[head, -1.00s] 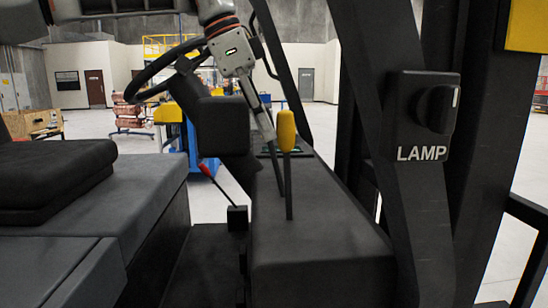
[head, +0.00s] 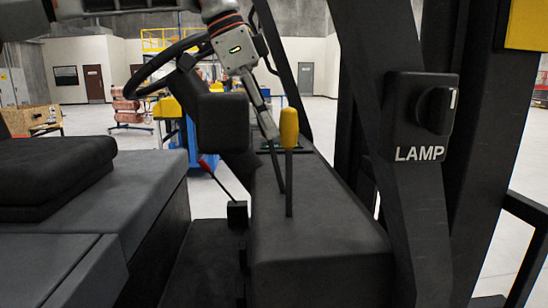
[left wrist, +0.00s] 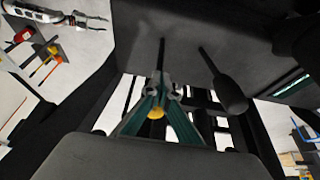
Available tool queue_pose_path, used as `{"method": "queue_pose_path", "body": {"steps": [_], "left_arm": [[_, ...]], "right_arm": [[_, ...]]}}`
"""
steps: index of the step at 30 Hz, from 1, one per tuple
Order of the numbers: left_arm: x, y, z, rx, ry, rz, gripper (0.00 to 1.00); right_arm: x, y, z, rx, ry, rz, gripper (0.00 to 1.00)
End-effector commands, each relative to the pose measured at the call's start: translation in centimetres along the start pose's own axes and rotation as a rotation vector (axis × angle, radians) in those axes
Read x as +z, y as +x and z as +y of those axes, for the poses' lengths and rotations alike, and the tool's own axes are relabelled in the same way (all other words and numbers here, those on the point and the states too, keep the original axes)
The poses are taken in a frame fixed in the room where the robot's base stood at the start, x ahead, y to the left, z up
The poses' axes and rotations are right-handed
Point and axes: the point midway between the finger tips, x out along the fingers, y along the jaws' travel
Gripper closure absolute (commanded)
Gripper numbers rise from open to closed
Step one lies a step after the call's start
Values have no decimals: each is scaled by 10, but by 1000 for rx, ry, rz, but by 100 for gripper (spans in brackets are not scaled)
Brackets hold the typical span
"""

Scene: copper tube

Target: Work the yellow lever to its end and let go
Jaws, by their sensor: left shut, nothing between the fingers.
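The yellow lever (head: 289,128) has a yellow grip on a thin dark rod and stands nearly upright on the dark console. My left gripper (head: 272,134) comes down from above, just left of and behind the yellow grip in the head view. Its fingers are shut with nothing between them. In the left wrist view the fingers (left wrist: 160,88) show near the middle, with the round yellow lever end (left wrist: 157,113) beside them. I cannot tell whether they touch. A second lever with a black knob (left wrist: 228,92) stands beside it.
The dark console (head: 320,235) carries the levers. A black post with a LAMP knob (head: 436,110) stands close on the right. The steering wheel (head: 165,65) and a red-tipped lever (head: 205,165) are to the left, beyond the dark seat (head: 60,170).

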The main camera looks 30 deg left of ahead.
Motion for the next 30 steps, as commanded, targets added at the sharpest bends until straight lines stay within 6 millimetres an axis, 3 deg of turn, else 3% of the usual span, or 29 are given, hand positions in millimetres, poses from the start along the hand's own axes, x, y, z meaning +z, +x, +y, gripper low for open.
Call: {"method": "queue_pose_path", "body": {"steps": [30], "left_arm": [[51, -22, 0, -1, -1, 2, 100]], "right_arm": [[0, 0, 0, 0, 0, 1, 60]]}}
